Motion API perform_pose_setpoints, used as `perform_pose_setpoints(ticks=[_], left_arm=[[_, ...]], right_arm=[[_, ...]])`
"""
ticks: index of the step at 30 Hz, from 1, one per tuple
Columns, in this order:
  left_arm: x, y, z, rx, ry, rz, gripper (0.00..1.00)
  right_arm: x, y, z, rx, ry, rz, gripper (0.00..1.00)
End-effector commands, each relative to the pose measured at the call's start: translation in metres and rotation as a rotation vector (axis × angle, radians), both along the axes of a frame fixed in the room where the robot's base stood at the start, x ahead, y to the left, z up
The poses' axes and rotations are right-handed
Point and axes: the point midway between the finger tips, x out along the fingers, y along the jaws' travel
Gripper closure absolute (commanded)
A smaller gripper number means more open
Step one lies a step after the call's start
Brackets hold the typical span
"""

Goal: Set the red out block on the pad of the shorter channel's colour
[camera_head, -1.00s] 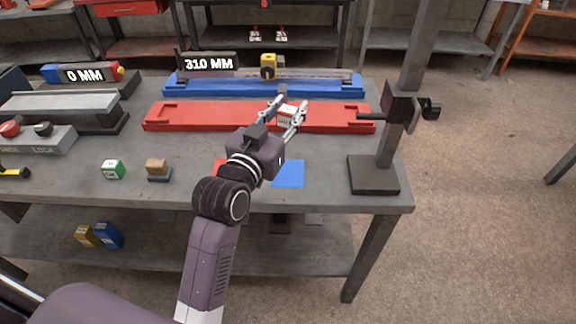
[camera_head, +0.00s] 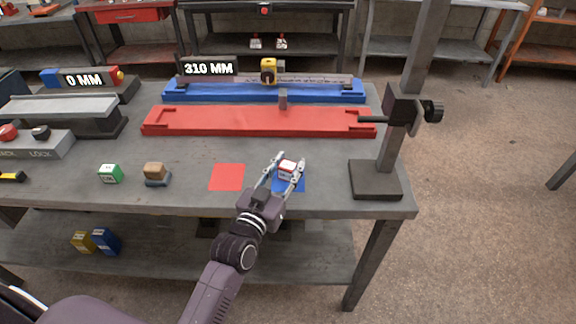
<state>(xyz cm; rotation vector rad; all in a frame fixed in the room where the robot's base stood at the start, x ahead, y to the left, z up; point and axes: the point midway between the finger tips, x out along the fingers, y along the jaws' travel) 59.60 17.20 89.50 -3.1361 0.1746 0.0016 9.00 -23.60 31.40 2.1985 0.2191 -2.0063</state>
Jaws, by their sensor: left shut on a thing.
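The out block (camera_head: 288,167), white with red on it, is between the fingers of my left gripper (camera_head: 284,172), which is shut on it. The block is over the blue pad (camera_head: 290,185); I cannot tell whether it touches the pad. The red pad (camera_head: 227,177) lies bare just to the left. The red channel (camera_head: 220,121) lies behind the pads, and the blue channel (camera_head: 210,91) lies behind that. A gauge with a yellow slider (camera_head: 268,71) rests along the blue channel, beside a display (camera_head: 209,67) reading 310 MM. My right gripper is not in view.
A dark post on a square base (camera_head: 375,180) stands right of the pads, with a rod reaching left. A green-and-white block (camera_head: 110,173) and a small brown-topped block (camera_head: 155,173) stand left. A second display (camera_head: 84,78) reads 0 MM.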

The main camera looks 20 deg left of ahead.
Motion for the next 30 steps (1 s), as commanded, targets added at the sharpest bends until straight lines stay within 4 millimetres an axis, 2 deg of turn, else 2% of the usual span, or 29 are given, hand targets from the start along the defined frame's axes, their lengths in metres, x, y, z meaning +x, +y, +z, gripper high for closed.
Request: perform_pose_setpoints(ticks=[8,9,14,24,30], left_arm=[[0.000,0.000,-0.002,0.000,0.000,-0.001,0.94],[0.000,0.000,-0.003,0.000,0.000,-0.001,0.68],[0.000,0.000,-0.002,0.000,0.001,-0.001,0.51],[0.000,0.000,0.002,0.000,0.000,0.000,0.51],[-0.030,0.003,-0.002,0.001,0.004,-0.001,0.51]], right_arm=[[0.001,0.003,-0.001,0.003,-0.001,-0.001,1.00],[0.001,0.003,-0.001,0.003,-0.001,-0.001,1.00],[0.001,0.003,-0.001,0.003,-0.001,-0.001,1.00],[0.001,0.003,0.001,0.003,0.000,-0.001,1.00],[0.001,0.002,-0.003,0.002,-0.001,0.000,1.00]])
